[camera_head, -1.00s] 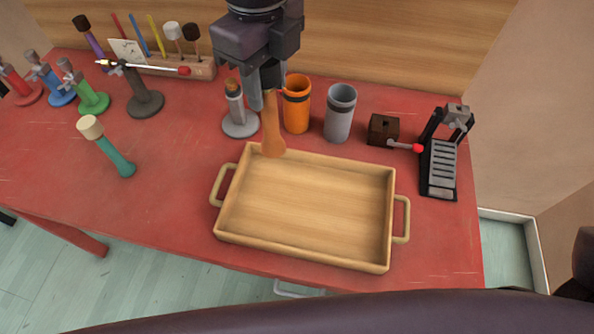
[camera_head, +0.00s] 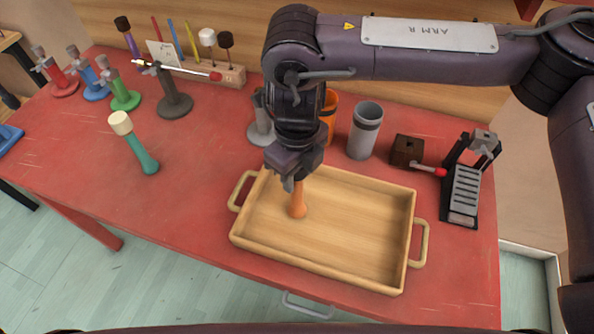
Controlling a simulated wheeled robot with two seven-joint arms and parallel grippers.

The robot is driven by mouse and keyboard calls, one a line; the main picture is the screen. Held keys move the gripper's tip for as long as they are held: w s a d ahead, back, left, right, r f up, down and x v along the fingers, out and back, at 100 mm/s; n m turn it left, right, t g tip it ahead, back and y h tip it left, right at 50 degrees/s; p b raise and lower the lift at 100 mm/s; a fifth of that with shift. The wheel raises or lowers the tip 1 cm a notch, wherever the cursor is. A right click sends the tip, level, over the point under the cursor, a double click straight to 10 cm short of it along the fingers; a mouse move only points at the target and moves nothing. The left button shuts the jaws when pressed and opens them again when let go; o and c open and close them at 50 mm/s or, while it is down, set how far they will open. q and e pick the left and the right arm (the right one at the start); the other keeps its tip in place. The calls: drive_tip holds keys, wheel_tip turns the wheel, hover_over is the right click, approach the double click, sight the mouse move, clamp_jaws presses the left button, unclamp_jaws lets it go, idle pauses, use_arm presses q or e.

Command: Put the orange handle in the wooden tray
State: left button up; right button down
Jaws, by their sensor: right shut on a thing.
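The orange handle (camera_head: 298,200) hangs upright from my right gripper (camera_head: 294,183), which is shut on its upper end. Its wider lower end is over the left part of the wooden tray (camera_head: 345,228); I cannot tell whether it touches the tray floor. The tray lies on the red table, has two loop handles, and is otherwise empty. My right arm reaches in from the right across the back of the table. My left gripper is not in view.
An orange cup (camera_head: 329,112), partly hidden by my arm, a grey cup (camera_head: 364,130), a dark wooden block (camera_head: 407,151) and a black pedal (camera_head: 466,188) stand behind and right of the tray. Coloured clamps line the far left. The front left table is clear.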

drive_tip(key=shift+f, duration=0.25)
drive_tip(key=shift+f, duration=0.15)
drive_tip(key=c, duration=0.9)
unclamp_jaws()
wheel_tip(320, 180, up, 12)
drive_tip(key=shift+r+b, duration=0.2)
drive_tip(key=shift+b, duration=0.15)
drive_tip(key=shift+f, duration=0.1)
